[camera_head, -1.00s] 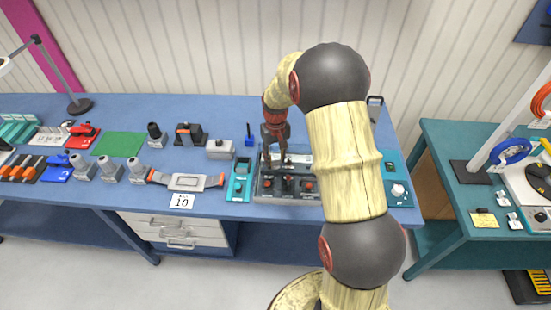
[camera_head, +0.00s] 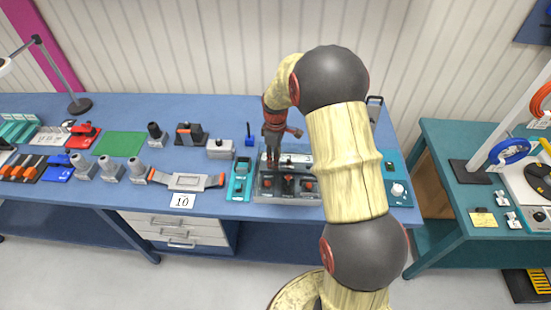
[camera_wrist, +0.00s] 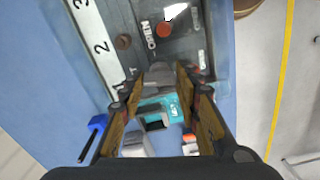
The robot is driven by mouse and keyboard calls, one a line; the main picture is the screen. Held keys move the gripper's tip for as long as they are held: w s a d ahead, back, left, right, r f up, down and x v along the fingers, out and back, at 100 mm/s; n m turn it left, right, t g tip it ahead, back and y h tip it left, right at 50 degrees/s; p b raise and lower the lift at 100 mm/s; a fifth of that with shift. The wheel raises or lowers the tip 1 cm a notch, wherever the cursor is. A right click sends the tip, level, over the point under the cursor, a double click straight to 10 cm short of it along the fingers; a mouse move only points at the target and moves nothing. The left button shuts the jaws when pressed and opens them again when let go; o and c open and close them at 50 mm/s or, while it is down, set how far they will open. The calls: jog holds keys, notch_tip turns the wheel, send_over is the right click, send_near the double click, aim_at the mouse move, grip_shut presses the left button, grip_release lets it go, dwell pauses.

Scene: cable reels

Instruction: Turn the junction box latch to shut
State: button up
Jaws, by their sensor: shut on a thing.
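The junction box (camera_head: 289,196) is a grey box with a dark top and several red knobs, at the front of the blue bench. My gripper (camera_head: 273,163) points down at its back left part. In the wrist view, my gripper (camera_wrist: 160,78) is shut on a grey piece, seemingly the latch (camera_wrist: 158,75), next to an "OPEN" label. A red knob (camera_wrist: 163,29) shows beyond it. The fingers hide part of the latch, so its exact angle is unclear. My arm covers the right end of the box.
A teal device (camera_head: 240,180) stands close to the left of the box, and a teal panel (camera_head: 399,190) lies to its right. A white numbered strip (camera_wrist: 95,42) runs along the box. A grey box (camera_head: 219,149) and a blue tool (camera_head: 249,140) lie back left.

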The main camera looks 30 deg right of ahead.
jog(key=shift+n, duration=1.2)
jog(key=o, duration=1.2)
jog(key=shift+c, duration=0.2)
jog(key=shift+r, duration=0.1)
notch_tip(320, 180, up, 12)
